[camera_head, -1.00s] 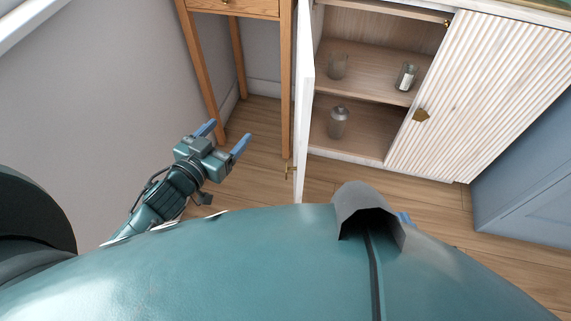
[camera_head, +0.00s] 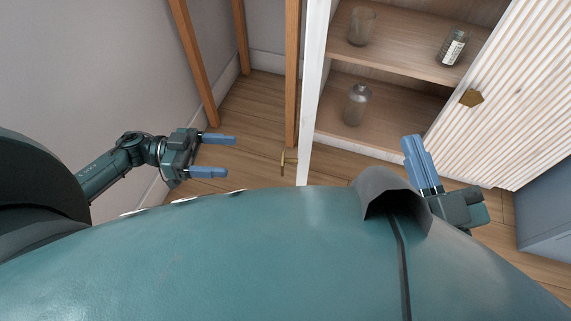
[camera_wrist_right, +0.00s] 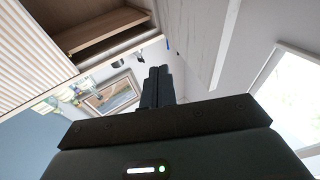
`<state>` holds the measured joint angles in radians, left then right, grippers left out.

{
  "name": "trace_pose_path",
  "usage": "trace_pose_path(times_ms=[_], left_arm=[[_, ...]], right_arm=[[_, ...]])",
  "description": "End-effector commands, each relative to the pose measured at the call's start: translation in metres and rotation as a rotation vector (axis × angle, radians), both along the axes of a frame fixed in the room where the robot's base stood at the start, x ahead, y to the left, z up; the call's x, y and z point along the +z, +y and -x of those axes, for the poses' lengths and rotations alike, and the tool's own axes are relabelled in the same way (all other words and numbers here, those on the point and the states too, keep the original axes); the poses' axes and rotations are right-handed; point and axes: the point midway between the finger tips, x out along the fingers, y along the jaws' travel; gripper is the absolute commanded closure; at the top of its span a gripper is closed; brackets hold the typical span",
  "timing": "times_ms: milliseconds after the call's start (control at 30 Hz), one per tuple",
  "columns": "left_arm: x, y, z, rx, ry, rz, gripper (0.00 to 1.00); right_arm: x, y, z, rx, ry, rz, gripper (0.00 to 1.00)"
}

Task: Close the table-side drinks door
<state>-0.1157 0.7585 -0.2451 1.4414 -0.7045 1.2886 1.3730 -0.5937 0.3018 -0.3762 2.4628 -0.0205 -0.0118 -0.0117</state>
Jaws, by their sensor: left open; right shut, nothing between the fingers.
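The table-side door (camera_head: 314,90) of the white drinks cabinet stands wide open, seen nearly edge-on in the head view, with a brass handle (camera_head: 287,161) on its left face. In the right wrist view, a pale panel that looks like this door (camera_wrist_right: 212,45) rises right of the fingers. My left gripper (camera_head: 222,156) is open and empty, left of the handle and apart from it. My right gripper (camera_head: 412,140) is shut and empty, in front of the cabinet opening, right of the door. It also shows in the right wrist view (camera_wrist_right: 158,72).
The shelves hold a glass (camera_head: 361,27), a labelled jar (camera_head: 453,46) and a grey bottle (camera_head: 357,104). The fluted right door (camera_head: 510,95) is closed, with a brass knob (camera_head: 471,97). Wooden table legs (camera_head: 292,75) stand left of the open door. Floor between is clear.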

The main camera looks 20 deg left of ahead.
Motion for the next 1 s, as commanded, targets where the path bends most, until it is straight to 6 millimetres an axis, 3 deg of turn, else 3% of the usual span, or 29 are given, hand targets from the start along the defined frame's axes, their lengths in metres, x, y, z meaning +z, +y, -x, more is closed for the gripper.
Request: trace_pose_path(times_ms=[33, 267, 700, 1000], left_arm=[[-0.010, 0.000, 0.000, -0.001, 0.000, -0.001, 0.27], [-0.011, -0.013, -0.002, -0.005, 0.000, 0.003, 0.27], [-0.011, -0.099, -0.021, -0.003, -0.003, 0.004, 0.27], [-0.010, -0.127, -0.027, -0.002, 0.000, 0.002, 0.27]], right_arm=[[-0.006, 0.001, 0.000, 0.005, -0.016, 0.000, 1.00], [0.001, 0.002, -0.001, 0.012, -0.058, 0.001, 1.00], [0.026, -0.001, -0.009, 0.014, -0.266, 0.021, 1.00], [0.039, -0.002, -0.009, 0.015, -0.355, 0.030, 1.00]])
